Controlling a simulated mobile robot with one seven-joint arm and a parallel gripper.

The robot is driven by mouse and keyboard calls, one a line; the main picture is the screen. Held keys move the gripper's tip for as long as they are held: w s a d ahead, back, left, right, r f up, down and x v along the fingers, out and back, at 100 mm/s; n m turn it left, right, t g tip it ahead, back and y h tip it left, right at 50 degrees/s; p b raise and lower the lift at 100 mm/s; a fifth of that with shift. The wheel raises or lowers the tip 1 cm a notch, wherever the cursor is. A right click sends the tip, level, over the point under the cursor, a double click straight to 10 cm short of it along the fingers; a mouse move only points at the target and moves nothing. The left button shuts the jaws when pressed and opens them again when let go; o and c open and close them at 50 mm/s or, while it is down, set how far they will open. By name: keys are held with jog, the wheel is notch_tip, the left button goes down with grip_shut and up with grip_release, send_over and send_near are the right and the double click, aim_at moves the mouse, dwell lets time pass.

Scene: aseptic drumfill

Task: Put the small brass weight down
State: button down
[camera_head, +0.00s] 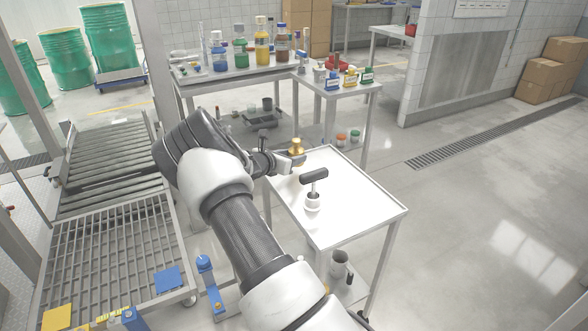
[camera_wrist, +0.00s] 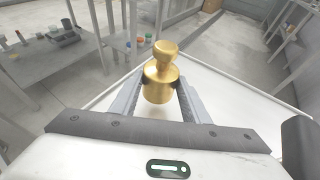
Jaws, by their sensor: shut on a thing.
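The small brass weight (camera_wrist: 160,84) is a gold cylinder with a knob on top. My gripper (camera_wrist: 161,90) is shut on its body, one finger on each side. It is upright in the wrist view. In the head view the weight (camera_head: 297,146) shows at the end of my gripper (camera_head: 290,158), over the far left part of the white-topped table (camera_head: 355,215). I cannot tell whether its base touches the tabletop.
A black T-handled tool in a white holder (camera_head: 313,200) stands on the same table, near my gripper. The table's right side is clear. Behind are a bench with several bottles (camera_head: 240,60) and a side table with small containers (camera_head: 350,78). A roller conveyor (camera_head: 110,165) lies left.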

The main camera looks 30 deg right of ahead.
jog(key=shift+f+b, duration=0.4)
jog(key=shift+f, duration=1.25)
jog(key=shift+f, duration=0.1)
jog(key=c, duration=1)
grip_release()
jog(key=shift+f, duration=0.15)
jog(key=p+v, duration=0.2)
jog(key=v, duration=1)
